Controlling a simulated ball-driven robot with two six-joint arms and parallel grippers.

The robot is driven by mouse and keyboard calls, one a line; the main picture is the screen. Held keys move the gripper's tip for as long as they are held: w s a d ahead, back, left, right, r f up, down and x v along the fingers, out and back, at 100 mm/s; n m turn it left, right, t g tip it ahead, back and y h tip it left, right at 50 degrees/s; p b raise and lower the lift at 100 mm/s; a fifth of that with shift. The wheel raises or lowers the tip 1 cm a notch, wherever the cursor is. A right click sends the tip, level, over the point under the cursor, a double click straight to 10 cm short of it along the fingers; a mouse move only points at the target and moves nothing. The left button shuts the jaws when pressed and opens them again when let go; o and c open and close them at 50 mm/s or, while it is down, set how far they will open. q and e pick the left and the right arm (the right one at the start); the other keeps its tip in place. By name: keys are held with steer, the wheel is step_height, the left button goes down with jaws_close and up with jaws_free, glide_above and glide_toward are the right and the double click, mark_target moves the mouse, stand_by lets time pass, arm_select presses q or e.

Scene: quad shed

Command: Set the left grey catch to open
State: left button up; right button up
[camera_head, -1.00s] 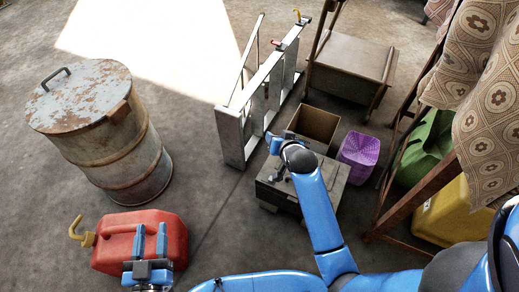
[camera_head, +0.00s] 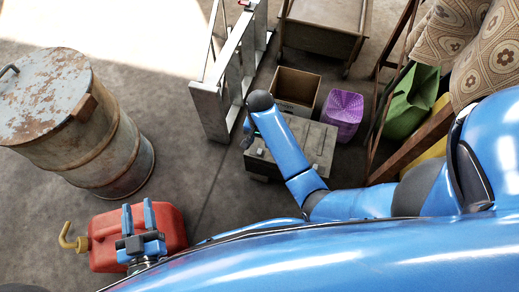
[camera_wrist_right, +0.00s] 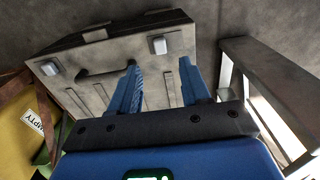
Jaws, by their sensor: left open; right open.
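A worn grey case (camera_head: 318,148) stands on the floor below my right arm in the head view. In the right wrist view its near face (camera_wrist_right: 120,62) carries a dark handle (camera_wrist_right: 90,73) between two pale grey catches, one at picture left (camera_wrist_right: 49,68) and one at picture right (camera_wrist_right: 159,46). I cannot tell how either is set. My right gripper (camera_wrist_right: 157,70) is open and empty, its fingertips just below the picture-right catch, with no clear contact. In the head view it is mostly hidden behind my arm. My left gripper (camera_head: 138,207) is open above the red jerrycan (camera_head: 170,228).
A metal ladder (camera_head: 212,100) lies on edge just left of the case. A cardboard box (camera_head: 296,88) and a purple basket (camera_head: 343,113) stand behind it. A rusty drum (camera_head: 75,125) is far left. Bare floor lies between drum and ladder.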

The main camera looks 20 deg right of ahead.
mark_target(260, 149)
step_height(260, 149, down, 7)
steer(key=b, duration=0.3)
steer(key=shift+f, duration=0.2)
jaws_close()
